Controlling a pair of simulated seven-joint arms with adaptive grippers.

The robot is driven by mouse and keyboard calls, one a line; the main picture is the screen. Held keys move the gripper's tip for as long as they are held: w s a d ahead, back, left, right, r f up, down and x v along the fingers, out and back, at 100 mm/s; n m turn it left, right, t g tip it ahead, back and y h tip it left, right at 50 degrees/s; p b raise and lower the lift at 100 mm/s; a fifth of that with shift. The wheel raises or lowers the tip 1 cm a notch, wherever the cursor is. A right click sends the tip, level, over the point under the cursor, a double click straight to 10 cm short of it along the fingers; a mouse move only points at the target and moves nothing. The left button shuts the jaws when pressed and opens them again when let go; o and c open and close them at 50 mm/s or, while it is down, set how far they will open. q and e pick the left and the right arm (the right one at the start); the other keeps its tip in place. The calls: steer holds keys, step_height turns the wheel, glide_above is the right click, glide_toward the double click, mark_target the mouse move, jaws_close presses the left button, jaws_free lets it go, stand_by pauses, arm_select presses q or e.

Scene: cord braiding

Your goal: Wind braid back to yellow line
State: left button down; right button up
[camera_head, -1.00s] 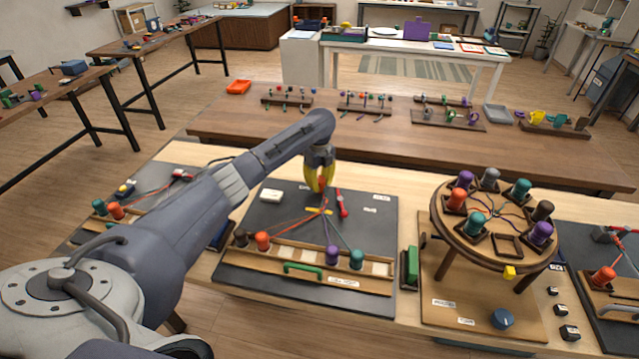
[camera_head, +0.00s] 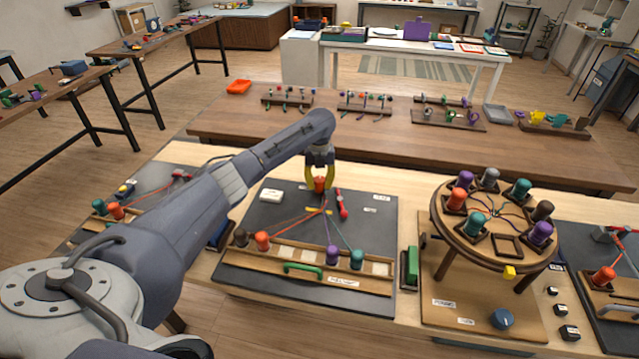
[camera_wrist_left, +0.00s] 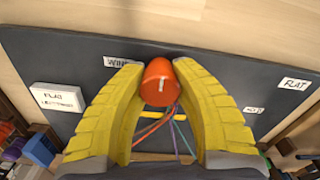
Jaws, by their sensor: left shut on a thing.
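My left gripper (camera_head: 319,184) is shut on an orange-red cylinder (camera_wrist_left: 160,84) at the far part of a dark board (camera_head: 372,228). In the left wrist view its yellow fingers (camera_wrist_left: 160,92) stand on both sides of the cylinder. The short yellow line (camera_head: 317,211) lies just nearer than the gripper. Cords run from there, fanning out to a dark brown bobbin (camera_head: 240,237), an orange bobbin (camera_head: 262,241), a purple bobbin (camera_head: 332,254) and a teal bobbin (camera_head: 357,258) in a wooden rack (camera_head: 310,268). The braid beneath the fingers is mostly hidden. My right gripper is out of view.
A red tool (camera_head: 342,206) lies right of the yellow line. A white block (camera_head: 271,196) is left of the gripper. A round wooden stand (camera_head: 450,238) with several bobbins is at the right. A green-topped block (camera_head: 411,267) stands between board and stand.

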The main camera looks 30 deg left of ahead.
mark_target(319, 179)
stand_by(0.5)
arm_select(q)
steer(key=c, duration=0.9)
jaws_free()
steer(key=shift+r, duration=0.1)
step_height(319, 179, up, 12)
